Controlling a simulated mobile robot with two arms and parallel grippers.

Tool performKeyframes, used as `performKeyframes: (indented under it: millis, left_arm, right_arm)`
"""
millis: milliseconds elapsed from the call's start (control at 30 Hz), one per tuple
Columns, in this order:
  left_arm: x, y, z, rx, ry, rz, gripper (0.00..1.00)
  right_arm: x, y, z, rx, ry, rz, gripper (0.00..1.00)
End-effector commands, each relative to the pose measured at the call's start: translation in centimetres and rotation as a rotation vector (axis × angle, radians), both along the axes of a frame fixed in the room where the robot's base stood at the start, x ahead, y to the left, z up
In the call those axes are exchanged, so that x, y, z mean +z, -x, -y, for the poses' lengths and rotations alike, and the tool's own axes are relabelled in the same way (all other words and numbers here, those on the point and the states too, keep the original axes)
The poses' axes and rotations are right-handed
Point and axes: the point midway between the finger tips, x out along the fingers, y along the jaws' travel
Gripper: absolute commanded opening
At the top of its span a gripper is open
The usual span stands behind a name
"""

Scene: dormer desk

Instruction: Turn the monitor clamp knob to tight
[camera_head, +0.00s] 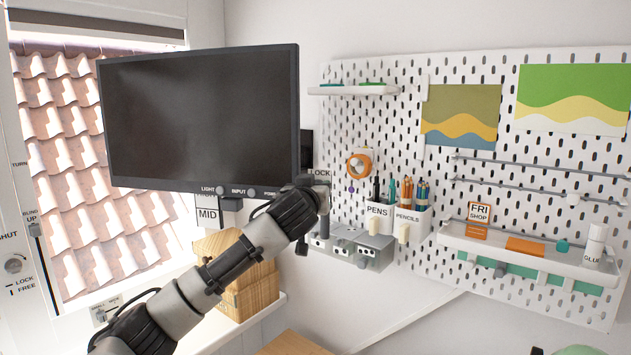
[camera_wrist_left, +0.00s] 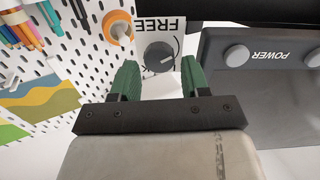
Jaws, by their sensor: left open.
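The clamp knob (camera_wrist_left: 159,57) is a round dark grey knob with a pale mark, on a white plate (camera_wrist_left: 146,25) lettered FREE in the left wrist view. In the head view the word LOCK (camera_head: 319,173) shows just right of the monitor (camera_head: 200,115), and my arm hides the knob. My left gripper (camera_wrist_left: 159,63) is open. Its two green fingers stand either side of the knob in the picture, with a gap on both sides. Whether the fingertips reach the knob's depth I cannot tell. My right gripper is not in view.
The monitor's lower edge has LIGHT, INPUT and POWER buttons (camera_wrist_left: 237,56) close to the gripper. A pegboard (camera_head: 440,120) holds an orange tape roll (camera_head: 358,163), a PENS cup (camera_head: 377,219) and a PENCILS cup (camera_head: 408,225). Wooden boxes (camera_head: 262,290) stand below my arm.

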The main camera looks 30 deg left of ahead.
Motion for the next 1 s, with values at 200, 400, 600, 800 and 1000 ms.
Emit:
performKeyframes:
  millis: [200, 400, 600, 800, 1000]
  left_arm:
    - [0.03, -1.20, -0.42, 0.000, 0.000, 0.000, 0.46]
    - [-0.05, -1.26, -0.45, 0.000, 0.000, 0.001, 0.46]
    - [-0.06, -1.24, -0.44, 0.000, -0.001, 0.000, 0.23]
    - [-0.05, -1.23, -0.45, 0.000, -0.004, -0.001, 0.11]
    - [-0.05, -1.25, -0.42, 0.000, -0.044, -0.017, 0.12]
  right_arm:
    - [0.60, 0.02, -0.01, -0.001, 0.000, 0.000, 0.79]
    - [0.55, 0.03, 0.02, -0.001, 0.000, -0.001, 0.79]
    - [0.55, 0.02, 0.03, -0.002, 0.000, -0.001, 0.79]
    - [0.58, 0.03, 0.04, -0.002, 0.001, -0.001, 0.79]
    - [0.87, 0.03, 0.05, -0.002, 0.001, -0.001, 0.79]
